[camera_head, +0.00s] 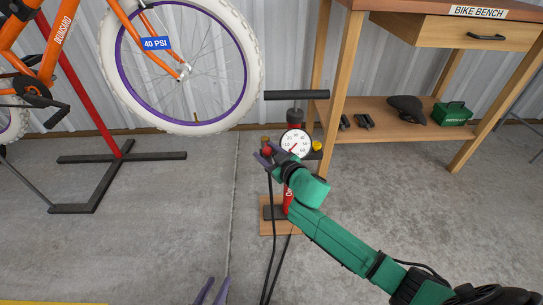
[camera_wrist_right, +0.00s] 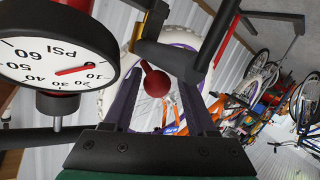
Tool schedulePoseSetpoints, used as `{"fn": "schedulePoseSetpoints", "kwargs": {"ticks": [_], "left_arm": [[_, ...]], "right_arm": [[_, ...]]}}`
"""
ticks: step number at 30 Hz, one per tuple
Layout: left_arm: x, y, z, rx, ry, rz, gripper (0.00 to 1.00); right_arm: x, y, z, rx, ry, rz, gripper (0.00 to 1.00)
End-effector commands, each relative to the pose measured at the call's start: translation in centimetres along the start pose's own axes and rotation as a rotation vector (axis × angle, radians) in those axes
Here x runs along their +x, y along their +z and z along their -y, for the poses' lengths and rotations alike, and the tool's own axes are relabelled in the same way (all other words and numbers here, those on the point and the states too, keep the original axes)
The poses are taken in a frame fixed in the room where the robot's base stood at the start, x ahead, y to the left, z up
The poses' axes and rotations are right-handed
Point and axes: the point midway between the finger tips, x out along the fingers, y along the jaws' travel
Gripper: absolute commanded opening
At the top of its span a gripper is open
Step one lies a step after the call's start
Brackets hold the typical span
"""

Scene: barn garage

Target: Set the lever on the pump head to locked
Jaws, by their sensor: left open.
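The pump (camera_head: 289,192) stands on a wooden base with its black T-handle up. In the right wrist view, the pump head (camera_wrist_right: 172,58) is a dark body with a brass-coloured part. Its lever ends in a red ball (camera_wrist_right: 154,82), which points towards my right gripper. My right gripper (camera_wrist_right: 163,92) is open, with its purple fingers apart on either side of the ball; contact cannot be told. In the head view, my right gripper (camera_head: 266,157) is left of the gauge and partly hides the pump head. My left gripper (camera_head: 212,291) is open and empty at the bottom edge.
The round pressure gauge (camera_head: 296,144) is close beside my right gripper. Black hoses hang down to the floor. An orange bike (camera_head: 118,18) with a "40 PSI" tag is on a stand at left. A wooden bench (camera_head: 425,140) stands at right. Floor between is clear.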

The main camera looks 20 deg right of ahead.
Motion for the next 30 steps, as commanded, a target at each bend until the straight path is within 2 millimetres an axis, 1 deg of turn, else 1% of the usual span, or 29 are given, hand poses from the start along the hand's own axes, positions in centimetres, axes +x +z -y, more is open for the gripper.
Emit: {"fn": "schedulePoseSetpoints", "kwargs": {"ticks": [4,8,10,18,21,25,30], "left_arm": [[-0.3,-0.5,-0.3,0.000,0.000,0.009,0.50],[-0.6,-1.5,-0.7,0.004,0.001,0.021,0.50],[-0.8,-2.2,-0.8,0.008,0.001,0.023,0.50],[-1.7,-4.0,-1.2,0.020,-0.004,0.052,0.50],[-2.1,-3.9,-1.2,0.030,-0.006,0.091,0.50],[-2.1,-4.0,-1.1,0.034,-0.011,0.108,0.50],[-2.0,-4.0,-1.1,0.034,-0.011,0.109,0.50]], "right_arm": [[-1.5,-0.1,-0.1,0.000,0.000,0.002,0.57],[-3.9,-0.1,0.0,0.001,-0.001,0.004,0.57],[-5.3,-0.2,0.0,0.001,-0.002,0.004,0.57],[-11.6,-0.2,0.1,0.002,-0.003,0.004,0.57],[-13.2,-0.1,0.1,0.003,-0.003,0.002,0.57],[-14.3,-0.1,0.1,0.000,-0.002,0.000,0.57],[-14.4,-0.1,0.1,-0.001,-0.002,-0.002,0.57]]}}
